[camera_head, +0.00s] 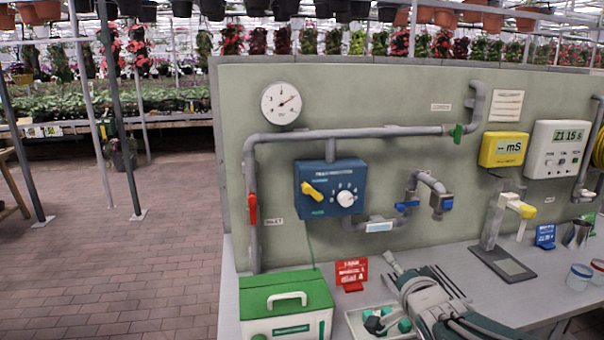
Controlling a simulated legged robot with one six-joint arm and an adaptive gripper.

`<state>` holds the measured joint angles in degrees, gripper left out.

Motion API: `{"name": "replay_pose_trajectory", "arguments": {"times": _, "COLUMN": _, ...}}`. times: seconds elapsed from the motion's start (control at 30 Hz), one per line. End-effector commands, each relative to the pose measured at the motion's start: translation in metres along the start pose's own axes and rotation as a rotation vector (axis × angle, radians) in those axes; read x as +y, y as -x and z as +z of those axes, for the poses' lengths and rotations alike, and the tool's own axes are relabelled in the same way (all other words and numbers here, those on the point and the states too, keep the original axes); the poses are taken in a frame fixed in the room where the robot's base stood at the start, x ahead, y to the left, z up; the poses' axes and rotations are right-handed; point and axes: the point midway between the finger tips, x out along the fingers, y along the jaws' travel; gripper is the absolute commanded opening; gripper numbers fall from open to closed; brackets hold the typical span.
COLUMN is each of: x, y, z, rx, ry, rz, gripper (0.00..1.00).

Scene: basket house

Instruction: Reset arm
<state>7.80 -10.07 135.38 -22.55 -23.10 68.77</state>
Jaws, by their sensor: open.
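My arm reaches in from the bottom right, low over the bench, and ends in my gripper (420,270). Its fingers point away toward the back panel, spread apart, with nothing seen between them. The gripper looks clear of the blue control box (331,188) and the pipes, which are on the panel above it. Whether it touches the bench top cannot be told from this view.
A green and white box (287,308), red sign (351,272) and small tray (359,313) with dark green pieces lie left of my gripper. A stand (503,262), blue sign (545,236) and cups (579,277) are to its right. The brick floor (120,250) at left is open.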

Motion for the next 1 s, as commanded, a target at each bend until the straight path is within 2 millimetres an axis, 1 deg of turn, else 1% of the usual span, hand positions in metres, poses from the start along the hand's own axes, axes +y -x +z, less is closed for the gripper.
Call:
{"name": "replay_pose_trajectory", "arguments": {"times": 0.17, "x": 0.009, "y": 0.037, "z": 0.006, "rx": -0.055, "ry": 0.182, "rz": 0.159, "gripper": 0.96}}
{"name": "replay_pose_trajectory", "arguments": {"times": 0.27, "x": 0.018, "y": 0.064, "z": 0.015, "rx": -0.130, "ry": 0.299, "rz": 0.255, "gripper": 0.96}}
{"name": "replay_pose_trajectory", "arguments": {"times": 0.47, "x": 0.035, "y": 0.127, "z": 0.043, "rx": -0.354, "ry": 0.523, "rz": 0.383, "gripper": 0.96}}
{"name": "replay_pose_trajectory", "arguments": {"times": 0.5, "x": 0.038, "y": 0.141, "z": 0.051, "rx": -0.410, "ry": 0.565, "rz": 0.397, "gripper": 0.96}}
{"name": "replay_pose_trajectory", "arguments": {"times": 0.6, "x": 0.044, "y": 0.174, "z": 0.069, "rx": -0.552, "ry": 0.665, "rz": 0.409, "gripper": 0.96}}
{"name": "replay_pose_trajectory", "arguments": {"times": 0.7, "x": 0.048, "y": 0.201, "z": 0.084, "rx": -0.672, "ry": 0.743, "rz": 0.399, "gripper": 0.96}}
{"name": "replay_pose_trajectory", "arguments": {"times": 0.8, "x": 0.051, "y": 0.217, "z": 0.093, "rx": -0.748, "ry": 0.789, "rz": 0.386, "gripper": 0.96}}
{"name": "replay_pose_trajectory", "arguments": {"times": 0.83, "x": 0.051, "y": 0.220, "z": 0.094, "rx": -0.761, "ry": 0.798, "rz": 0.382, "gripper": 0.96}}
{"name": "replay_pose_trajectory", "arguments": {"times": 0.9, "x": 0.052, "y": 0.223, "z": 0.097, "rx": -0.779, "ry": 0.808, "rz": 0.379, "gripper": 0.96}}
{"name": "replay_pose_trajectory", "arguments": {"times": 1.0, "x": 0.052, "y": 0.223, "z": 0.097, "rx": -0.782, "ry": 0.809, "rz": 0.379, "gripper": 0.96}}
